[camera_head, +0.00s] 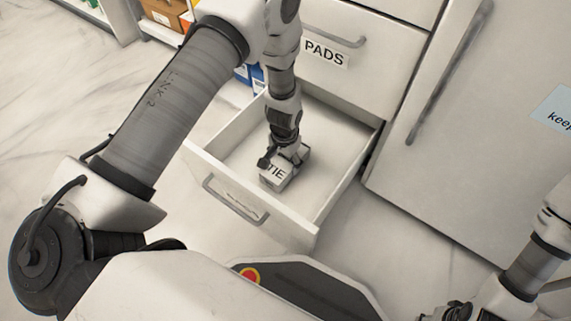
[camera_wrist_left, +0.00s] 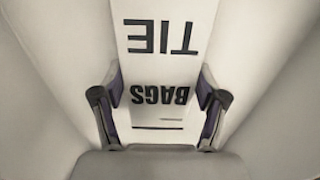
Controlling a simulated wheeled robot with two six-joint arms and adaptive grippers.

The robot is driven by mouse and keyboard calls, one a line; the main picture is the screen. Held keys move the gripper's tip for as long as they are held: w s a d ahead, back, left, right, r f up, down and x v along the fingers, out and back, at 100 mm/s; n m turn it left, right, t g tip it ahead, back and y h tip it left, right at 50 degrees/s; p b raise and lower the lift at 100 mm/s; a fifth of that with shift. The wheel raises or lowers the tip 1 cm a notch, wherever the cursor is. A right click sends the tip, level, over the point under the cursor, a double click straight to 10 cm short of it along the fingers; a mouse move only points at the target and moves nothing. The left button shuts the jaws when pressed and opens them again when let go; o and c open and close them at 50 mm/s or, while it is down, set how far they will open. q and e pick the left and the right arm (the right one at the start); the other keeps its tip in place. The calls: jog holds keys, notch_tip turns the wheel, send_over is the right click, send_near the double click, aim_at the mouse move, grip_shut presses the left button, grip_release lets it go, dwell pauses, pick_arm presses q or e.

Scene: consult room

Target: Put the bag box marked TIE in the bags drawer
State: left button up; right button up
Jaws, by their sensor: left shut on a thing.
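The white bag box marked TIE (camera_head: 274,174) is inside the open lower drawer (camera_head: 291,229), near its front wall. My left gripper (camera_head: 284,158) reaches down into the drawer and is shut on the box. In the left wrist view the box (camera_wrist_left: 165,18) shows TIE and BAGS upside down, with a finger of the left gripper (camera_wrist_left: 159,108) on each side. I cannot tell whether the box touches the drawer floor. The drawer's own label is not visible. My right gripper (camera_head: 450,311) is partly cut off at the bottom right, its fingers unclear.
A closed drawer marked PADS (camera_head: 385,45) is above the open one. A tall white door (camera_head: 460,130) with a long handle stands to the right. A shelf with a brown box (camera_head: 165,12) is at the upper left. The drawer floor around the box looks bare.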

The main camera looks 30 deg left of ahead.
aim_at(285, 161)
pick_arm(q)
jog(key=shift+f, duration=0.15)
jog(key=o, duration=1.4)
jog(key=shift+o, duration=0.2)
notch_tip(285, 161, up, 12)
jog(key=p, duration=0.7)
jog(key=shift+r, duration=0.2)
